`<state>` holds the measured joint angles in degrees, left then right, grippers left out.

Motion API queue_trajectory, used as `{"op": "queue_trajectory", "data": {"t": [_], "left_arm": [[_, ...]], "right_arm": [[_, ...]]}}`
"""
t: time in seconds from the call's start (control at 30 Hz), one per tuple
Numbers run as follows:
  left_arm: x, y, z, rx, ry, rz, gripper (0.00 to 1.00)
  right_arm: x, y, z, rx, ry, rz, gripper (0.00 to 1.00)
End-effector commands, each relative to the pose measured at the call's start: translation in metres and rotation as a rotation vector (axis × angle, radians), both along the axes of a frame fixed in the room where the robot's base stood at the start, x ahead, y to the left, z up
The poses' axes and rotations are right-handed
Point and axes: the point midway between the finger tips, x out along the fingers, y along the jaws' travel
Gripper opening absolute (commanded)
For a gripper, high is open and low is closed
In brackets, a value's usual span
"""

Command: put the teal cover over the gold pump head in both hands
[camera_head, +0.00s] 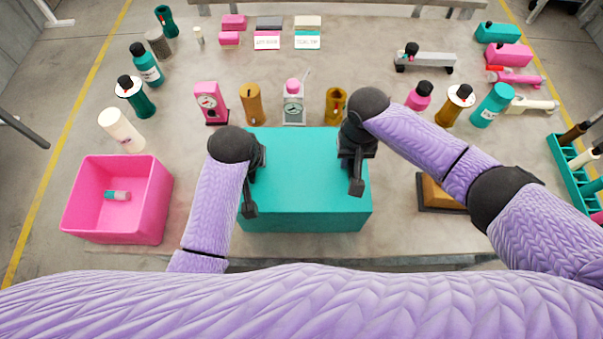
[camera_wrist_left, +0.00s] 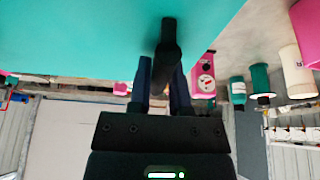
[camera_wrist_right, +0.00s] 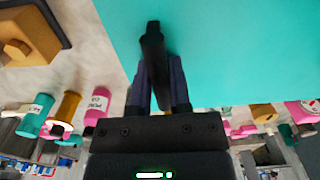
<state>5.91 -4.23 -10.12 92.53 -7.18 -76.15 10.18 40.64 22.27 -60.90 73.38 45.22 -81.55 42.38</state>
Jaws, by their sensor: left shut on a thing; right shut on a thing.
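The teal cover (camera_head: 305,185) is a large box with a flat top, in front of me at the near middle of the table. It also fills the upper part of the left wrist view (camera_wrist_left: 80,35) and right wrist view (camera_wrist_right: 220,50). My left gripper (camera_head: 249,190) is shut on a black handle (camera_wrist_left: 167,45) at its left side. My right gripper (camera_head: 356,165) is shut on a black handle (camera_wrist_right: 153,45) at its right side. The gold pump head (camera_head: 440,192) sits uncovered on a dark base, right of the cover. I cannot tell whether the cover touches the table.
A pink bin (camera_head: 118,200) with a small bottle inside stands at the left. A row of small items, including a pink gauge stand (camera_head: 210,102) and a grey gauge stand (camera_head: 292,103), stands just behind the cover. Bottles and a teal rack (camera_head: 570,155) are at the right.

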Motion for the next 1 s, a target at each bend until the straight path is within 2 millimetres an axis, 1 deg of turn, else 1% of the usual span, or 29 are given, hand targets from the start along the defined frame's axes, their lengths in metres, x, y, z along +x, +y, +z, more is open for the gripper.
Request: {"op": "queue_trajectory", "data": {"t": [0.47,0.57,0.83,0.9,1.0], "left_arm": [[0.000,0.000,0.003,-0.001,-0.002,0.000,0.00],[0.001,0.000,0.011,0.000,-0.003,0.000,0.00],[0.001,0.000,0.051,-0.001,-0.007,0.000,0.00],[0.001,0.000,0.056,-0.001,-0.007,0.000,0.00],[0.001,0.000,0.054,-0.001,-0.007,0.000,0.00]], "right_arm": [[0.001,0.000,0.003,0.001,-0.003,0.000,0.00],[0.001,0.000,0.011,0.001,-0.004,0.000,0.00],[0.002,0.000,0.052,0.001,-0.009,0.000,0.00],[0.002,0.000,0.056,0.001,-0.009,0.000,0.00],[0.002,0.000,0.055,0.001,-0.009,0.000,0.00]]}}
